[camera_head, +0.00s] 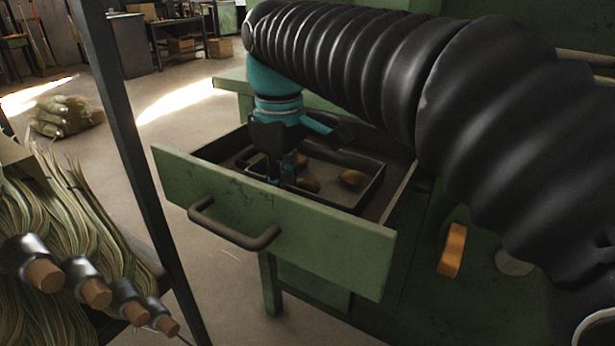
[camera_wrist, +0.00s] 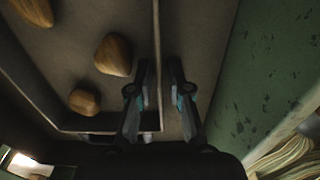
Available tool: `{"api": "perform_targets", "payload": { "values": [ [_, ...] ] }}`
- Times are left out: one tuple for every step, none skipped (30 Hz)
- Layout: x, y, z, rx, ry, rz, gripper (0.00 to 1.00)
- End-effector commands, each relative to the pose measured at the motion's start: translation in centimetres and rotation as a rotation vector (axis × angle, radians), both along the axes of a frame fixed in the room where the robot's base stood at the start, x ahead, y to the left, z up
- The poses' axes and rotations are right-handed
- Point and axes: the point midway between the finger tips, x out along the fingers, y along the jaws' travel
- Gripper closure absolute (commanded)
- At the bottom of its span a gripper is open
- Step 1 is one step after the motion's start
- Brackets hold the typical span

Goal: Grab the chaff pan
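The dark, shallow chaff pan (camera_head: 370,190) sits inside an open green drawer (camera_head: 330,248) and holds a few brown lumps (camera_head: 350,178). My gripper (camera_head: 274,178) points down into the drawer at the pan's near wall. In the wrist view, my gripper (camera_wrist: 160,78) is open, with one finger on each side of the pan's wall (camera_wrist: 157,45). Gaps show between the fingers and the wall. The lumps (camera_wrist: 113,54) lie inside the pan, left of the fingers. In the head view, my gripper hides part of the pan's near left side.
The drawer front with its dark handle (camera_head: 235,234) stands close beside my gripper. A dark upright post (camera_head: 128,130) and bundles of broom straw (camera_head: 55,230) with wooden handle ends are at left. An orange block (camera_head: 452,250) is on the green bench at right.

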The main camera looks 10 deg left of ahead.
Motion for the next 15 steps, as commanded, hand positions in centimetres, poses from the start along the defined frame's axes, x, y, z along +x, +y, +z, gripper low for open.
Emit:
{"api": "perform_targets", "payload": {
  "values": [
    [0.0,0.0,0.04,0.001,0.0,0.0,0.82],
    [0.0,0.01,0.05,0.001,0.0,0.0,0.82],
    [0.0,0.01,0.05,0.001,0.0,0.0,0.82],
    [0.0,0.01,0.06,0.001,0.0,0.0,0.82],
    [0.0,0.01,0.06,0.001,0.0,0.0,0.87],
    [0.0,0.01,0.06,0.001,0.0,0.0,0.97],
    [-0.01,0.01,0.06,0.001,0.0,0.0,1.0],
    [-0.01,0.01,0.07,0.001,0.0,0.0,1.0],
    [-0.01,0.01,0.07,0.001,0.0,0.0,1.0],
    [-0.01,0.01,0.07,0.001,0.0,0.0,1.0],
    [-0.01,0.01,0.07,0.001,0.0,0.0,1.0],
    [0.01,0.02,0.12,0.001,-0.001,0.0,1.0],
    [0.01,0.02,0.12,0.001,-0.001,0.0,1.0],
    [0.01,0.02,0.12,0.001,-0.001,0.0,1.0],
    [0.01,0.02,0.12,0.001,-0.001,0.0,1.0]
  ]
}}
